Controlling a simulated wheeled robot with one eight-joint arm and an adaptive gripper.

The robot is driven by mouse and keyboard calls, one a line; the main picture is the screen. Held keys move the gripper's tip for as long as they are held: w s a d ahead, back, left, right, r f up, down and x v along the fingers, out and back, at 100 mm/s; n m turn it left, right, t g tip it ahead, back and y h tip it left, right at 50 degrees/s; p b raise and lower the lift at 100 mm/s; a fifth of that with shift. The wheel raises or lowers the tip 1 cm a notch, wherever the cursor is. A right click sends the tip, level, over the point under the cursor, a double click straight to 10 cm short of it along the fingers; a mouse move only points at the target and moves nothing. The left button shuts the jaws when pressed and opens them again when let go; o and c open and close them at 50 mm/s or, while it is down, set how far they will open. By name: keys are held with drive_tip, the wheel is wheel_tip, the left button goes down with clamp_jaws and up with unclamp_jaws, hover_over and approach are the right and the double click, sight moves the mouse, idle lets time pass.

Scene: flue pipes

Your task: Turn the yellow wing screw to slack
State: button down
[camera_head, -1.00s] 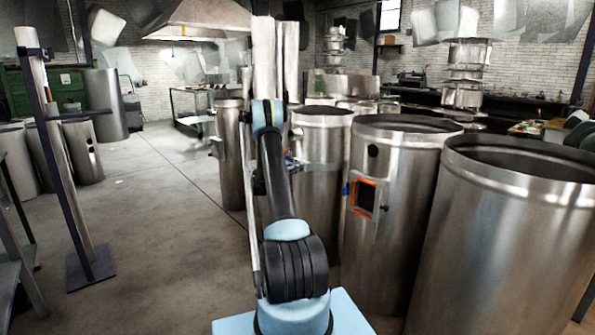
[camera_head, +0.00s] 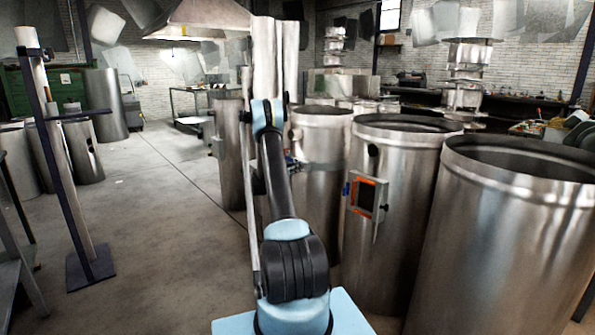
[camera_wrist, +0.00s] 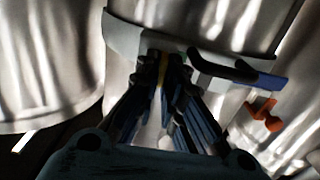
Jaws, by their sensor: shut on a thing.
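In the wrist view, a thin strip of the yellow wing screw (camera_wrist: 162,68) shows between the fingertips of my gripper (camera_wrist: 166,72). The dark fingers are shut on it from both sides and hide most of it, so its turn angle cannot be read. It sits at a grey band (camera_wrist: 130,36) around a shiny metal pipe (camera_wrist: 225,22).
A dark lever with a blue end (camera_wrist: 271,86) and an orange part (camera_wrist: 262,115) lie right of my fingers. A pipe with an orange-edged hatch (camera_head: 366,181) and a large pipe (camera_head: 505,250) stand close on the right. The floor (camera_head: 165,230) at left is open, near a dark stand (camera_head: 92,268).

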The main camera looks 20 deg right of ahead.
drive_tip(key=c, duration=2)
unclamp_jaws()
drive_tip(key=shift+a, duration=0.1)
drive_tip(key=v, duration=1.2)
